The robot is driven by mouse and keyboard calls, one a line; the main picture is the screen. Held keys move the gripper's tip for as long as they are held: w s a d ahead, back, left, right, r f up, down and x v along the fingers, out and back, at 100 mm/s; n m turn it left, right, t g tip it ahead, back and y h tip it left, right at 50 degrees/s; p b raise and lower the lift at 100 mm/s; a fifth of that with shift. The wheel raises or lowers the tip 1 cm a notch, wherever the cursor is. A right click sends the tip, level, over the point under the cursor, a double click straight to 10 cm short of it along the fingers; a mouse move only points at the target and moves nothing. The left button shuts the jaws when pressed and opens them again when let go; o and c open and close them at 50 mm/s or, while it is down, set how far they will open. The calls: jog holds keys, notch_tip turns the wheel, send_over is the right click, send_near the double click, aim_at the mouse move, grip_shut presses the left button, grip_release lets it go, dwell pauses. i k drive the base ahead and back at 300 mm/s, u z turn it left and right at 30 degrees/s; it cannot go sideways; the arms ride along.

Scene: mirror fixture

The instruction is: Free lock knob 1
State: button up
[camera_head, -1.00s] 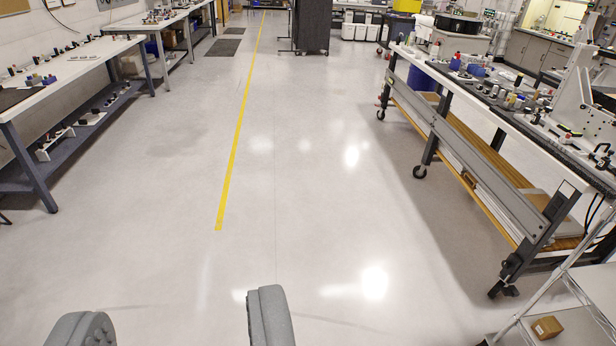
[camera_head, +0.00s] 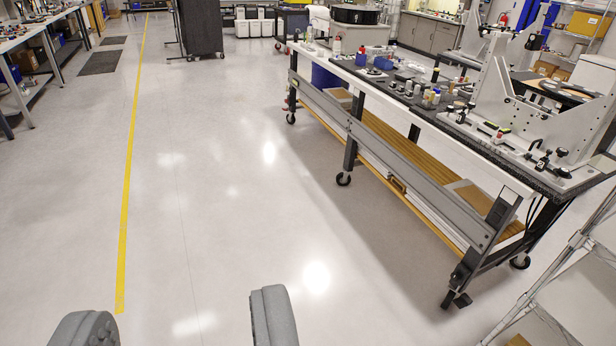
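My gripper (camera_head: 180,325) shows at the bottom edge as two grey fingers set wide apart, with only bare floor between them. It is open and empty. A light grey mirror fixture (camera_head: 490,105) stands on the wheeled workbench (camera_head: 420,128) at the right, far from my gripper. Small black knobs and clamps (camera_head: 545,163) sit along the fixture's front edge. They are too small to tell which one is lock knob 1.
Several bottles and blue parts (camera_head: 430,97) stand on the bench. A wire shelf rack (camera_head: 575,250) is at the lower right. Long benches (camera_head: 40,40) line the left, and a dark cabinet (camera_head: 200,28) stands at the back. The floor (camera_head: 210,200) between is clear.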

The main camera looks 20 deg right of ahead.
aim_at(449, 109)
jog(key=z, duration=0.6)
jog(key=i, duration=1.25)
jog(key=z, duration=0.8)
jog(key=i, duration=0.45)
jog(key=z, duration=0.25)
